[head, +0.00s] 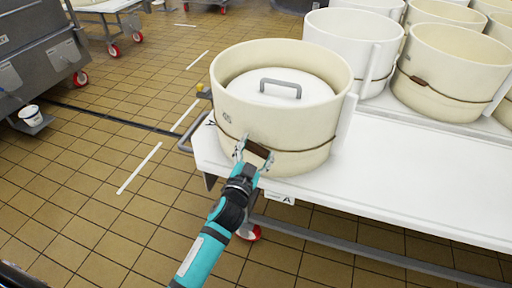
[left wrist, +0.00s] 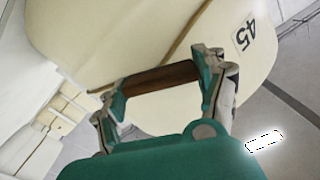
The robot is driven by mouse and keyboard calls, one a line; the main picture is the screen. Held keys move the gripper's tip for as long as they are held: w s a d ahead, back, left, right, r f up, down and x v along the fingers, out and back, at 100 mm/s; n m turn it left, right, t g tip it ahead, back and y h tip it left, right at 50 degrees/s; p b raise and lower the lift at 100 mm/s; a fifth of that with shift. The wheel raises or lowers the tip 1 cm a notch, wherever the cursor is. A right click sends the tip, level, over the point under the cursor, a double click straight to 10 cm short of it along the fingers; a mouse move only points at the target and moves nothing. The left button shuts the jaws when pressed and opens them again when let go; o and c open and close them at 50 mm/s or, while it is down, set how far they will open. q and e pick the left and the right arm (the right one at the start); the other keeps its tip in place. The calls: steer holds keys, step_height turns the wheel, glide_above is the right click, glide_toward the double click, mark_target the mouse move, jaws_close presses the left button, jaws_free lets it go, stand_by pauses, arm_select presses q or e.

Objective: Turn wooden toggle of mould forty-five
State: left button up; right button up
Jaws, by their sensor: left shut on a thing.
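The cream mould (head: 275,130) marked 45 stands on a white table, with a white lid (head: 281,88) with a grey handle inside it. A cord runs around its lower wall. The brown wooden toggle (head: 257,149) sits on that cord at the mould's front. My left gripper (head: 255,152) is at the toggle and shut on it. In the left wrist view the toggle (left wrist: 160,79) spans between the two fingers of the gripper (left wrist: 160,85), and the label 45 shows on the mould (left wrist: 275,22). My right gripper is not in view.
The white table (head: 400,165) on a wheeled frame runs to the right. Several other cream moulds (head: 449,75) stand at its back right. The tiled floor (head: 100,190) at the left is clear. A grey steel unit (head: 40,55) stands at the far left.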

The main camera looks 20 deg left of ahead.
arm_select(q)
steer(key=m, duration=0.2)
steer(key=shift+m+p, duration=0.35)
steer(key=shift+m, duration=0.05)
steer(key=m, duration=0.2)
steer(key=shift+d+m, duration=0.1)
steer(key=shift+m, duration=0.3)
steer(key=m+p, duration=0.1)
steer(key=m, duration=0.2)
steer(key=shift+f+m, duration=0.1)
steer(key=shift+m, duration=0.2)
steer(key=m, duration=0.3)
steer(key=shift+m, duration=0.3)
steer(key=shift+f, duration=0.1)
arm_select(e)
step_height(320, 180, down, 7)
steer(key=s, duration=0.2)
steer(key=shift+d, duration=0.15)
arm_select(q)
steer(key=shift+m, duration=0.4)
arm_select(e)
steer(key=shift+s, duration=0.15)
